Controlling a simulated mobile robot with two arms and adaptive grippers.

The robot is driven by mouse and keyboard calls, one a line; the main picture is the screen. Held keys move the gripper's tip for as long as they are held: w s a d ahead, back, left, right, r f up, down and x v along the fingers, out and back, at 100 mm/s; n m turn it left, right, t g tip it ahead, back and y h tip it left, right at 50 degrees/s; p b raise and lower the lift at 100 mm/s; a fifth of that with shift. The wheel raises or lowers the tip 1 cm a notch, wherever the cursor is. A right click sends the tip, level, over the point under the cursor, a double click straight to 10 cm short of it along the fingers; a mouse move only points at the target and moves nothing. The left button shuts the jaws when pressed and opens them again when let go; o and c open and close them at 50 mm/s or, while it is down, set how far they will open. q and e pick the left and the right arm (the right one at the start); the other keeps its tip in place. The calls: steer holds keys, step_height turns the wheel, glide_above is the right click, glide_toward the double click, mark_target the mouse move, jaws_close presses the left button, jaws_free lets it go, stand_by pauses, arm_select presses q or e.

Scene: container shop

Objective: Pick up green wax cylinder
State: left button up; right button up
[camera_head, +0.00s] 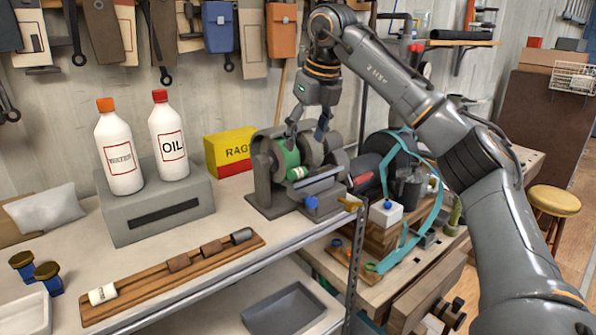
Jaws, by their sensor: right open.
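A green round piece (285,157) sits in the grey bench machine (262,185) on the workbench. A small green cylinder (297,173) with a pale end lies low at its front. I cannot tell whether the two are one piece. My right gripper (307,132) hangs just above the machine, fingers pointing down and apart, with nothing between them. One finger is close above the green round piece; I cannot tell if they touch. My left gripper is not in view.
A wooden board (150,289) with several small cylinders lies in front. Two white bottles (119,153) (170,141) stand on a grey box (160,213) at left. A yellow and red rags box (230,151) stands behind the machine. A belt machine (385,170) is close on the right.

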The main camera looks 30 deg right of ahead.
mark_target(298, 169)
steer(key=w+f, duration=0.1)
steer(key=f, duration=0.1)
steer(key=shift+w+f, duration=0.3)
steer(key=shift+w, duration=0.05)
steer(key=shift+p+x, duration=0.95)
steer(key=shift+x, duration=0.05)
step_height(298, 169, down, 2)
steer(key=shift+f+p, duration=0.2)
steer(key=shift+p, duration=0.3)
steer(key=shift+w+f, duration=0.3)
steer(key=shift+f, duration=0.25)
steer(key=c, duration=0.4)
steer(key=shift+s, duration=0.1)
steer(key=c, duration=0.7)
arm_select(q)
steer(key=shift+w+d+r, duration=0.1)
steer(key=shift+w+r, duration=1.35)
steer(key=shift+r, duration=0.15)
